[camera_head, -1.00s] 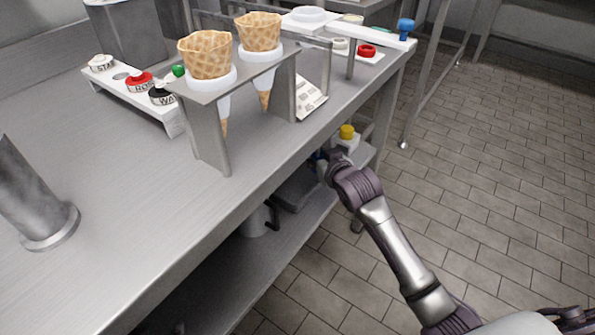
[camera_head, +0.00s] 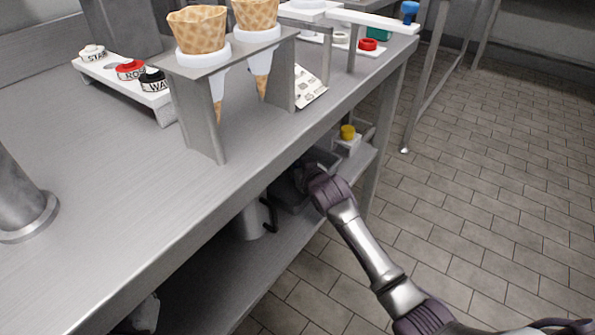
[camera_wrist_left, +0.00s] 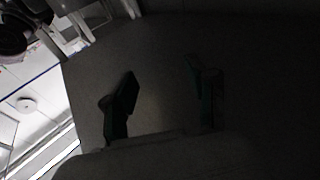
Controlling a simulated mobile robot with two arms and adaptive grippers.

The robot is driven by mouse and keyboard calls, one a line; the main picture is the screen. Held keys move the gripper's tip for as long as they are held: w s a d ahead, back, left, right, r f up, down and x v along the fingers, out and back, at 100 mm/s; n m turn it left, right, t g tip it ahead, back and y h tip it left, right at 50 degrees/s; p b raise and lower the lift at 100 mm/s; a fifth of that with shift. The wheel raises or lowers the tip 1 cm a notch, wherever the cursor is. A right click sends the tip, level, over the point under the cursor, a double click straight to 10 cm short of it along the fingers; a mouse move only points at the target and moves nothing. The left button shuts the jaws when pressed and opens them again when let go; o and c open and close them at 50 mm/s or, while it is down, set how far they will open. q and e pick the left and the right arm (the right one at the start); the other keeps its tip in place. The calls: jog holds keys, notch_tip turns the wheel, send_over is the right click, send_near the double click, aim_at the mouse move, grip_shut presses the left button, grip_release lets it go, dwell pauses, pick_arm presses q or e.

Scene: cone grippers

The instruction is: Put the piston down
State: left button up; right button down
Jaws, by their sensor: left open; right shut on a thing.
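My right arm reaches under the table's front edge in the head view. Its gripper (camera_head: 308,170) is beside a grey tray (camera_head: 288,198) on the lower shelf. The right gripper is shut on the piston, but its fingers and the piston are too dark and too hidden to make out. I cannot tell whether the piston touches the tray or shelf. My left gripper (camera_wrist_left: 163,90) shows in the left wrist view with its two dark fingers apart and nothing visible between them. It is not visible in the head view.
The lower shelf (camera_head: 215,278) also holds a metal pitcher (camera_head: 248,222) with a dark handle and a yellow-topped item (camera_head: 348,132). On the table (camera_head: 110,205) stand a metal cone holder (camera_head: 195,110) with two waffle cones and a rack of labelled buttons (camera_head: 150,95). Tiled floor is open on the right.

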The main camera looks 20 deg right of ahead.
pick_arm(q)
jog(key=shift+s+d+r+t, duration=0.1)
jog(key=shift+s+r+t, duration=0.05)
jog(key=shift+r+t, duration=0.45)
pick_arm(e)
jog(key=shift+f, duration=0.3)
pick_arm(q)
jog(key=shift+r, duration=0.1)
pick_arm(e)
jog(key=shift+f, duration=0.15)
jog(key=c, duration=0.8)
grip_release()
jog(key=shift+o, duration=0.2)
